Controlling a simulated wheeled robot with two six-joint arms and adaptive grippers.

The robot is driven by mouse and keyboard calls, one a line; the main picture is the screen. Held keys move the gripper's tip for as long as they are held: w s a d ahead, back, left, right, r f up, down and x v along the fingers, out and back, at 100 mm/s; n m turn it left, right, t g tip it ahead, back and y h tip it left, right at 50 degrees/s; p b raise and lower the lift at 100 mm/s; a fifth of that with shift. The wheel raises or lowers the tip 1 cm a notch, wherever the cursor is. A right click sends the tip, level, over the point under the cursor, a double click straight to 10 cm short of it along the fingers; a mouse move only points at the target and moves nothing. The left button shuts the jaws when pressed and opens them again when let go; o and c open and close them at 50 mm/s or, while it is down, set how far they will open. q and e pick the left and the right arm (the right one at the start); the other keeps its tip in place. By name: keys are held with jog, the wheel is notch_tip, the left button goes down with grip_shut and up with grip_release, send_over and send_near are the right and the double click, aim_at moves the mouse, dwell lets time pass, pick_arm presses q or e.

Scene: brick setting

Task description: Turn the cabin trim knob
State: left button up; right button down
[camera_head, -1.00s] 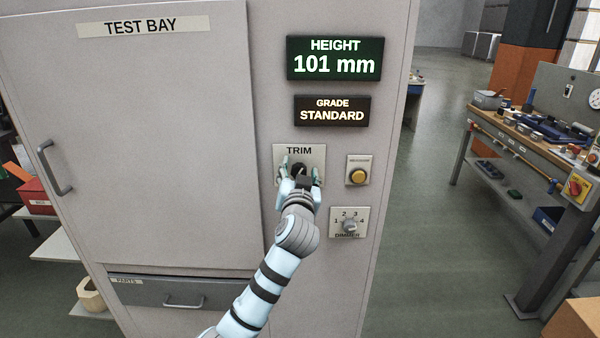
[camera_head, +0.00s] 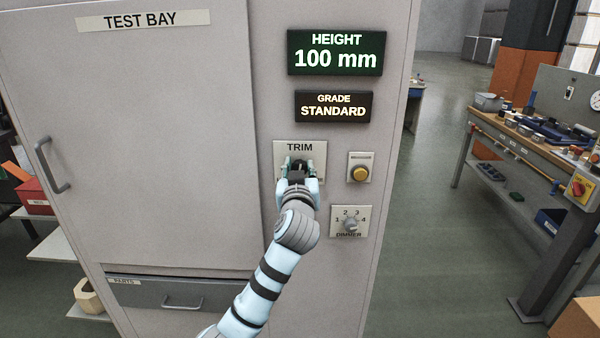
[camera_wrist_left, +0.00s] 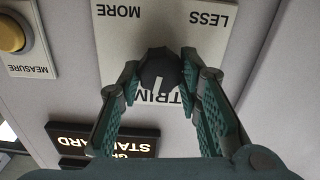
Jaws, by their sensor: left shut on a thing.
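The dark trim knob (camera_wrist_left: 160,70) sits on a pale plate marked TRIM (camera_head: 318,150), on the grey cabinet front. In the left wrist view the plate is upside down, with LESS and MORE along its top, and a light mark on the knob faces the TRIM word, slightly slanted. My left gripper (camera_head: 299,166) is at the plate, its two green fingers (camera_wrist_left: 160,80) on either side of the knob and shut on it. In the head view the gripper hides most of the knob. The green HEIGHT display (camera_head: 335,53) reads 100 mm. My right gripper is out of view.
A GRADE display (camera_head: 333,106) reads STANDARD. A yellow button (camera_head: 361,174) and a DIMMER knob (camera_head: 351,224) sit just right of the trim plate. The TEST BAY door (camera_head: 140,140) is at left, above a PARTS drawer (camera_head: 215,293). A workbench (camera_head: 530,150) stands at right.

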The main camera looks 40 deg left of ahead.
pick_arm(q)
jog(key=o, duration=1.1)
jog(key=shift+o, duration=0.2)
jog(key=v, duration=1.2)
jog(key=shift+w, duration=0.1)
